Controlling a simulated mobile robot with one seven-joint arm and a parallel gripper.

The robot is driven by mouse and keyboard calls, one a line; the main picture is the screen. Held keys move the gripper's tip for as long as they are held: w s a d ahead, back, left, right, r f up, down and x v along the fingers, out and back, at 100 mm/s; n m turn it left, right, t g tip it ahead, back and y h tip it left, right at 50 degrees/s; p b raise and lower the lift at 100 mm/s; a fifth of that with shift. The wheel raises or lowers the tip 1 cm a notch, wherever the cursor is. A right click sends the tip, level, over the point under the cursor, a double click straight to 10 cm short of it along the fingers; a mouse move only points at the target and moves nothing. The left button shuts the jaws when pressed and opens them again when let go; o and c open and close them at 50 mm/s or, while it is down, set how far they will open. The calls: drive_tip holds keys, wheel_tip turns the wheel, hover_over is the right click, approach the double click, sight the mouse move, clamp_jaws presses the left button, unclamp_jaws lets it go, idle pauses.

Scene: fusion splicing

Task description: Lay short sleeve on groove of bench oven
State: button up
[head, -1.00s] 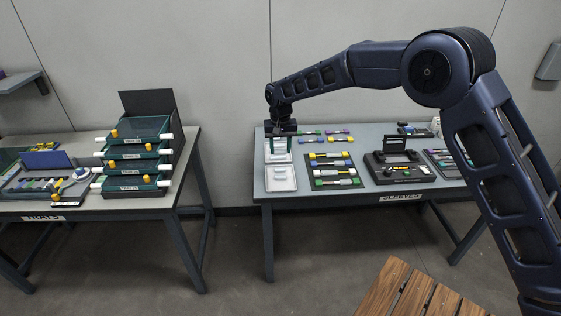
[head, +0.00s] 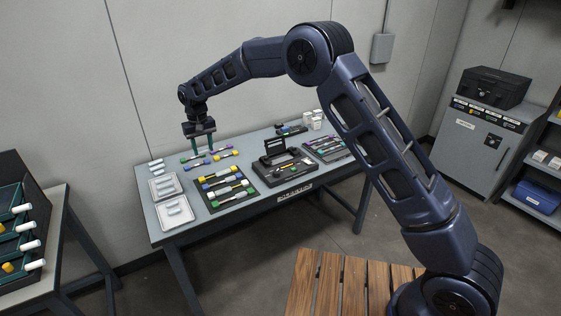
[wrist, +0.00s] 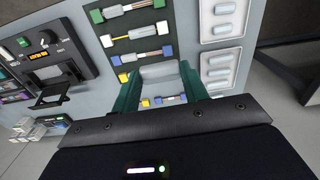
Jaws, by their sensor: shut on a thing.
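My gripper (wrist: 157,74) is shut on a short sleeve (wrist: 158,70), a whitish clear cylinder lying across between the two green fingers. In the head view my gripper (head: 200,145) hangs over the back left part of the bench; the sleeve is too small to make out there. The bench oven (head: 282,168) looks like the black box with its lid raised, in the middle of the bench, right of my gripper. In the wrist view the oven (wrist: 72,72) is at the upper left, apart from the sleeve. Its groove is not clear to see.
Two white trays (head: 174,211) with pale sleeves stand at the bench's left end. A black mat (head: 225,186) with several coloured-ended pieces lies between trays and oven. Another rack (head: 328,147) is right of the oven. White pots (head: 312,121) stand behind.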

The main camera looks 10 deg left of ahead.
drive_tip(key=w+d+r, duration=0.1)
drive_tip(key=w+d, duration=1)
drive_tip(key=w, duration=0.5)
hover_over(281, 159)
wheel_tip(281, 159, down, 19)
drive_tip(key=shift+s+d+r, duration=0.1)
drive_tip(key=shift+s+d, duration=0.05)
drive_tip(key=o, duration=1)
drive_tip(key=shift+c, duration=0.2)
wheel_tip(281, 159, up, 12)
drive_tip(key=shift+r, duration=0.1)
